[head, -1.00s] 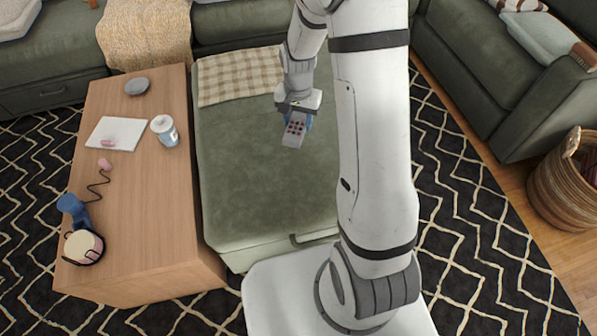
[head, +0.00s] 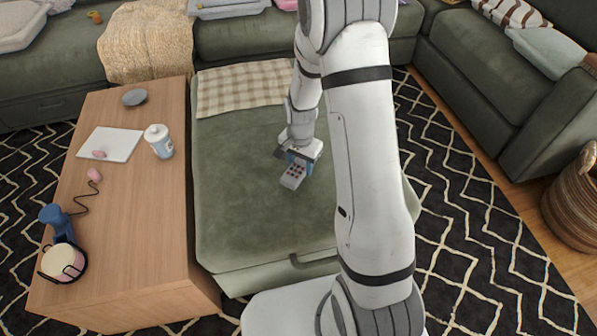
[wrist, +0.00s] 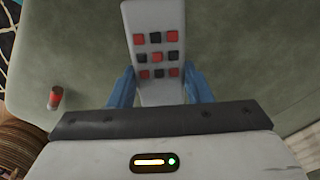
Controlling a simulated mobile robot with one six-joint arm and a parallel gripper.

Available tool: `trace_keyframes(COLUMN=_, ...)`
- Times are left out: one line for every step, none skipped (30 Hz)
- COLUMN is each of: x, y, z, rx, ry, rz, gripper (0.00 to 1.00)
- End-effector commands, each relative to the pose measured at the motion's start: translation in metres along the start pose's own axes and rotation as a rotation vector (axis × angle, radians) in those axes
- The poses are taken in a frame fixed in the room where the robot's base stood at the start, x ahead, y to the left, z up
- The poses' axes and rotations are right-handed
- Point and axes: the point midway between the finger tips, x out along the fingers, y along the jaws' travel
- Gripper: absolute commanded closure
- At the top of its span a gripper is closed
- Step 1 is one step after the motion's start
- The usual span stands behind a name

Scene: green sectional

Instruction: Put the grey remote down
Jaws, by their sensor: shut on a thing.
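The grey remote (head: 293,176) has red and dark buttons. It is between the fingers of my gripper (head: 299,162), which is shut on it. In the wrist view the remote (wrist: 157,50) points away from the gripper (wrist: 155,88), with a blue finger on each side. The head view shows it over the green ottoman (head: 240,215), low and near the cushion top. I cannot tell whether it touches the cushion.
A small red cylinder (wrist: 56,97) lies on the green surface in the wrist view. A checked blanket (head: 245,88) covers the ottoman's far end. The ottoman's middle is clear.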

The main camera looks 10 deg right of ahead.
Motion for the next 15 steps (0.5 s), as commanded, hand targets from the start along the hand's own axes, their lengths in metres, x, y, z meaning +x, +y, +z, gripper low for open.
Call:
trace_keyframes(x=0.010, y=0.001, z=0.000, rx=0.000, ry=-0.002, rz=0.002, gripper=0.80)
trace_keyframes(x=0.015, y=0.001, z=0.000, rx=0.000, ry=-0.002, rz=0.002, gripper=0.80)
trace_keyframes(x=0.021, y=0.001, z=0.000, rx=0.000, ry=-0.002, rz=0.002, gripper=0.80)
trace_keyframes(x=0.025, y=0.001, z=0.000, rx=0.000, ry=-0.002, rz=0.002, gripper=0.80)
trace_keyframes(x=0.029, y=0.001, z=0.000, rx=0.000, ry=-0.002, rz=0.002, gripper=0.80)
trace_keyframes(x=0.031, y=0.001, z=0.000, rx=0.000, ry=-0.001, rz=0.001, gripper=0.80)
trace_keyframes(x=0.032, y=0.000, z=0.000, rx=0.000, ry=0.000, rz=0.000, gripper=0.80)
trace_keyframes(x=0.031, y=0.000, z=0.000, rx=0.000, ry=0.000, rz=0.000, gripper=0.80)
trace_keyframes(x=0.030, y=0.000, z=0.000, rx=0.000, ry=0.000, rz=0.000, gripper=0.80)
trace_keyframes(x=0.030, y=0.000, z=0.000, rx=0.001, ry=0.000, rz=0.000, gripper=0.80)
trace_keyframes(x=0.030, y=0.000, z=0.000, rx=0.001, ry=0.000, rz=0.000, gripper=0.80)
trace_keyframes(x=0.030, y=0.000, z=0.000, rx=0.001, ry=0.000, rz=0.000, gripper=0.80)
trace_keyframes(x=0.030, y=0.000, z=-0.001, rx=0.001, ry=0.000, rz=0.000, gripper=0.80)
trace_keyframes(x=0.031, y=0.001, z=0.000, rx=0.001, ry=0.000, rz=0.000, gripper=0.80)
trace_keyframes(x=0.032, y=0.001, z=0.000, rx=0.001, ry=0.000, rz=0.000, gripper=0.80)
